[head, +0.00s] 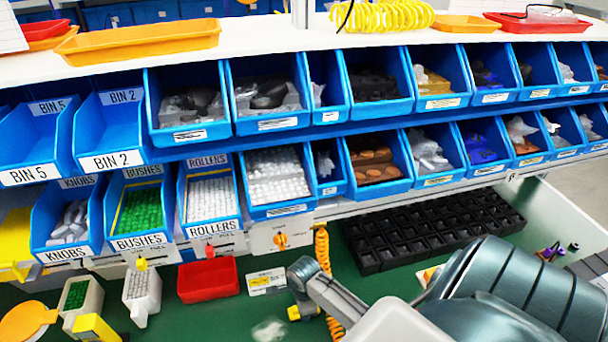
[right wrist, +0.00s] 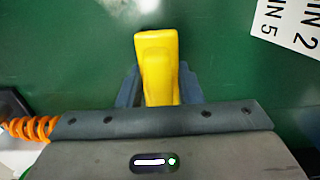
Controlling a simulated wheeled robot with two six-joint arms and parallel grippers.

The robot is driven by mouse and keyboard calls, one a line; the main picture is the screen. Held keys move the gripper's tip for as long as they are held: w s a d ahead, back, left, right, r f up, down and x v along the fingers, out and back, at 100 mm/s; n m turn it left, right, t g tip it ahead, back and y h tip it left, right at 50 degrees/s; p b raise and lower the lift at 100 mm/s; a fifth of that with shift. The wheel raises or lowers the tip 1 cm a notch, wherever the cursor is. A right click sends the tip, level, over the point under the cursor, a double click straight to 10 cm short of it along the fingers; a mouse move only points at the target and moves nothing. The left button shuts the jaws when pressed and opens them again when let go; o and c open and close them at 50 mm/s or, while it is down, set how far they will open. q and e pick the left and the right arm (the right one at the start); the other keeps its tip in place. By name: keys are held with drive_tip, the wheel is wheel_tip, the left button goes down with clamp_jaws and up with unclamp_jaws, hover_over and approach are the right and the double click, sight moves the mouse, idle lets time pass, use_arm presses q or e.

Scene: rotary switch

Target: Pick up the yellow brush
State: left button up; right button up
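The yellow brush (right wrist: 157,62) shows in the right wrist view as a smooth yellow block-like handle; its bristles are not visible. My right gripper (right wrist: 160,88) has one dark finger on each side of it, pressed close against the handle, so it looks shut on the brush. In the head view a small piece of the yellow brush (head: 294,313) shows at the end of my right gripper (head: 304,290), low over the green surface. The rest of it is hidden by the gripper. My left gripper is not in view.
An orange coiled hose (head: 322,250) hangs right beside my right gripper. A red bin (head: 208,280) and a white label card (head: 267,281) lie to its left. A black compartment tray (head: 375,262) is at the right. Two rows of blue bins stand behind.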

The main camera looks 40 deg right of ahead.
drive_tip(key=shift+r, duration=0.15)
wheel_tip(320, 180, up, 18)
drive_tip(key=b, duration=0.2)
drive_tip(key=s+a, duration=0.4)
drive_tip(key=s, duration=0.4)
drive_tip(key=s+a, duration=0.4)
drive_tip(key=s, duration=0.3)
drive_tip(key=shift+s+a+p, duration=0.35)
drive_tip(key=shift+s+p, duration=0.05)
drive_tip(key=o, duration=0.4)
drive_tip(key=c, duration=0.3)
